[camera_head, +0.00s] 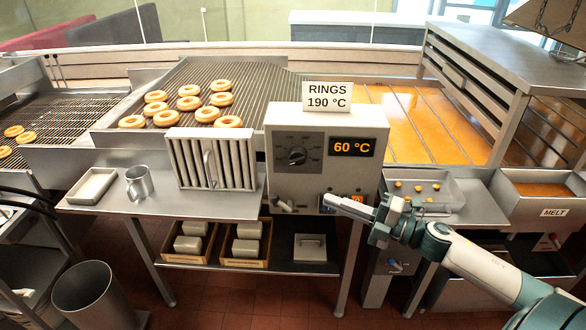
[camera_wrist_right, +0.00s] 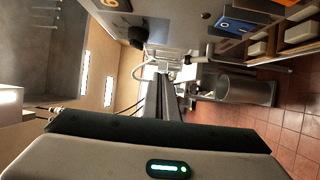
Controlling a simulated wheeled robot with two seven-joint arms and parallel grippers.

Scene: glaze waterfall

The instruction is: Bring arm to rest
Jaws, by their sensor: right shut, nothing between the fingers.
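My right gripper (camera_head: 352,205) is at the right of the head view, in front of the lower part of the grey control box (camera_head: 277,185). Its fingers are together with nothing between them, and they point left. The fingers also show in the right wrist view (camera_wrist_right: 165,88). The right arm comes in from the lower right corner. The gripper partly covers the small coloured switches (camera_head: 355,196) low on the box. My left gripper is not in the head view.
The box shows "60 °C" under a "RINGS 190 °C" sign (camera_head: 328,96). Several rings (camera_head: 190,103) lie on the wire rack. A metal mug (camera_head: 139,183) and a slatted panel (camera_head: 212,160) stand left on the counter. A tray (camera_head: 430,192) with small pieces lies right. A bin (camera_head: 88,292) stands on the floor.

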